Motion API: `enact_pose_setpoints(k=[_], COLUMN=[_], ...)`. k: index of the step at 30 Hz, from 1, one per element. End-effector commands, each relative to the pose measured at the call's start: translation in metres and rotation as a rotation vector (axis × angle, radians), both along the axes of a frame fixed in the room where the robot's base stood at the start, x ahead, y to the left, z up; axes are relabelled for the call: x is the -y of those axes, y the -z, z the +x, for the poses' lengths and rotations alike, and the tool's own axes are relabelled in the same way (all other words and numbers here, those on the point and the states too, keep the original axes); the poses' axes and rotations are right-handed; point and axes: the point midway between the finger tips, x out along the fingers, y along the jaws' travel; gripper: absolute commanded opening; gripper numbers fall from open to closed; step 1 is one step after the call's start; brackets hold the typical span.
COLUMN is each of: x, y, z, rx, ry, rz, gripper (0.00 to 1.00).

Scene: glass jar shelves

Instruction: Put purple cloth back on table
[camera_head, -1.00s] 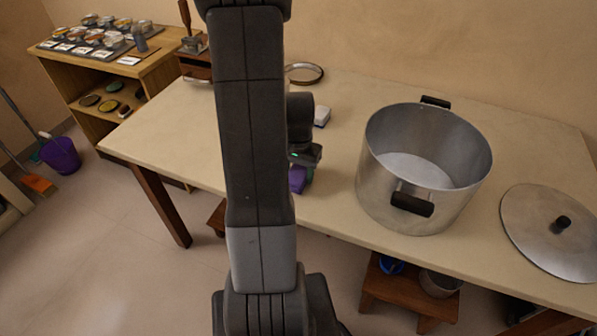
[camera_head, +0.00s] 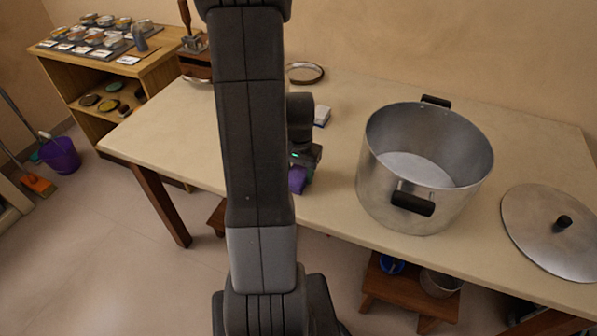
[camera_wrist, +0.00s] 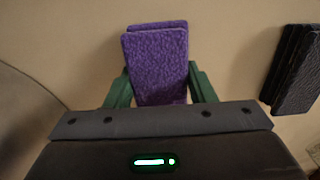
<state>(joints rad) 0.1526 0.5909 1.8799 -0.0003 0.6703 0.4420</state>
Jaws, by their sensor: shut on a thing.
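The purple cloth (camera_head: 298,179) is a folded, textured block at the table's front part, left of the big pot. It shows larger in the wrist view (camera_wrist: 156,66), between the two green fingers. My gripper (camera_wrist: 160,88) is shut on the purple cloth, with one finger on each side. In the head view my gripper (camera_head: 303,165) is partly hidden behind my arm. The cream table (camera_head: 335,185) lies under the cloth. I cannot tell whether the cloth touches the tabletop.
A large open metal pot (camera_head: 425,170) stands to the right, with its lid (camera_head: 545,235) beyond it. A small white-and-blue block (camera_head: 321,116) and a ring-shaped sieve (camera_head: 304,73) lie farther back. A dark block (camera_wrist: 294,68) shows right in the wrist view.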

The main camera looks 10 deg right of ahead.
Motion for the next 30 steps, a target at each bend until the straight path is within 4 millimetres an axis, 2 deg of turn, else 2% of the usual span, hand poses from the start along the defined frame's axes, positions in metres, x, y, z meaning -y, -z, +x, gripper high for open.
enact_pose_setpoints(k=[23, 24, 27, 30], x=[-0.0001, -0.0001, -0.0001, -0.0001], y=[0.0081, 0.0081, 0.008, 0.008], z=[-0.0001, -0.0001, -0.0001, -0.0001], rx=[0.0, 0.0, 0.0, 0.0], ry=[0.0, 0.0, 0.0, 0.0], rz=[0.0, 0.0, 0.0, 0.0], gripper=[0.31, 0.55, 0.75, 0.75])
